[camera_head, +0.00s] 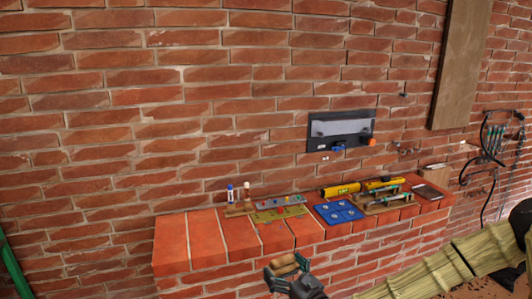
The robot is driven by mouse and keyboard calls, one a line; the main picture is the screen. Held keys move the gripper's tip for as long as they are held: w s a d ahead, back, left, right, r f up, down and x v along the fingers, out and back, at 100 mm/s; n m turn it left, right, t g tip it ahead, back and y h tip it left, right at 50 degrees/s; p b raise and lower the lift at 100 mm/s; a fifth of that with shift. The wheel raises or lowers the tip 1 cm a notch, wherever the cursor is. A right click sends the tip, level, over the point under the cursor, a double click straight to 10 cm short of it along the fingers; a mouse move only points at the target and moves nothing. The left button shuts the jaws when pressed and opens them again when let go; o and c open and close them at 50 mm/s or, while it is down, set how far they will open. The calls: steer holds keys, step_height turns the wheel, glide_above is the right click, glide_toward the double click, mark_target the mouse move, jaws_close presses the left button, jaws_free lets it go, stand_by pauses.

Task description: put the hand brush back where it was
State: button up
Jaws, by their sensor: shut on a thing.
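My gripper (284,270) is low in the head view, in front of the brick ledge (200,255). It is shut on a small tan, wooden-looking piece, which I take to be the hand brush (288,261). The gripper's fingers hide part of it, and bristles cannot be made out. The held brush is in front of the ledge's front face and appears lower than its top. On the ledge, tools lie in a row along the wall.
The ledge holds a bottle (230,194), a green plate (279,214), a blue tray (338,212), a yellow level (341,189) and a tool rack (384,202). Its left end is bare. A dark panel (320,140) is on the wall above. Cables (487,150) hang at the right.

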steer(key=s+d+f+m+t+h, duration=0.3)
steer(key=s+d+f+m+h, duration=0.3)
steer(key=s+d+f+h, duration=0.3)
steer(key=shift+s+d+f+m+h, duration=0.35)
steer(key=shift+s+d+f, duration=1.45)
steer(key=shift+s, duration=1.3)
steer(key=shift+a, duration=0.1)
